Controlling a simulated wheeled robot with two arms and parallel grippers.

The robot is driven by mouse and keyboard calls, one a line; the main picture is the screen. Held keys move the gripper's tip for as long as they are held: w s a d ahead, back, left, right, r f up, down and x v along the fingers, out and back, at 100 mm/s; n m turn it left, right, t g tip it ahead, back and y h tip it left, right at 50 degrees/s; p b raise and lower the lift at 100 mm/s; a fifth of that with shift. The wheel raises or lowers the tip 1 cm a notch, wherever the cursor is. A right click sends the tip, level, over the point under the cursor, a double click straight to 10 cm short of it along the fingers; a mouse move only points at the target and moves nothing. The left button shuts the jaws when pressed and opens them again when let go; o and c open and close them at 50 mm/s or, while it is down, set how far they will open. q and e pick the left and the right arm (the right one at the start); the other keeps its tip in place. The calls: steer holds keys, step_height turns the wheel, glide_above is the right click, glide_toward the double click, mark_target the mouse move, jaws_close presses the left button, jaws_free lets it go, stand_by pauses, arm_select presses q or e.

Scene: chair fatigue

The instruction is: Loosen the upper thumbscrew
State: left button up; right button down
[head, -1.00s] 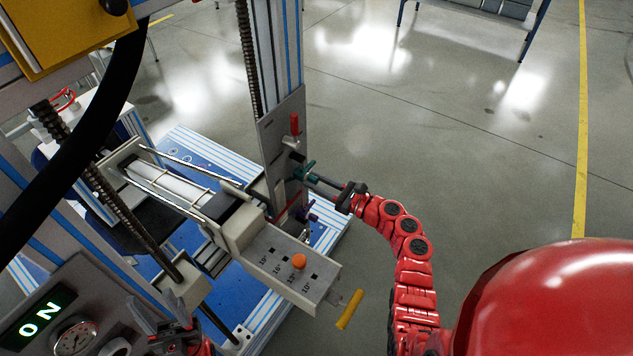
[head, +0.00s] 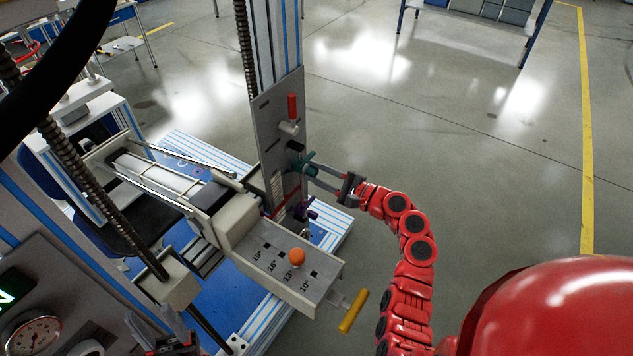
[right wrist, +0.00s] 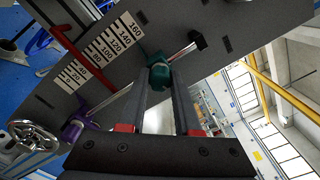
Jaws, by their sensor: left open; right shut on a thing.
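The upper thumbscrew is a teal knob (head: 308,168) on the upright grey plate (head: 273,140), and it also shows in the right wrist view (right wrist: 160,77). My right gripper (head: 313,172) is shut on this teal thumbscrew, with one finger on each side in the right wrist view (right wrist: 160,90). A purple thumbscrew (head: 309,213) sits lower on the same plate, clear of my fingers; it also shows in the right wrist view (right wrist: 73,131). My left gripper (head: 165,342) is open and empty at the bottom left, partly cut off by the frame edge.
A scale (right wrist: 110,45) is printed on the plate. A red handle (head: 292,105) is above the teal thumbscrew. Below are a grey box (head: 270,250) with an orange knob (head: 297,257) and a yellow handle (head: 353,311). The floor to the right is clear.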

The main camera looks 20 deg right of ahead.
steer(key=n+b, duration=1.3)
steer(key=b, duration=0.5)
steer(key=shift+f+b, duration=0.2)
steer(key=shift+b, duration=0.1)
steer(key=shift+r+n+b, duration=0.25)
steer(key=shift+n+b, duration=0.65)
steer(key=shift+b, duration=0.2)
steer(key=c, duration=0.6)
jaws_free()
steer(key=shift+s, duration=0.1)
steer(key=v, duration=1.7)
steer(key=shift+s+d, duration=0.15)
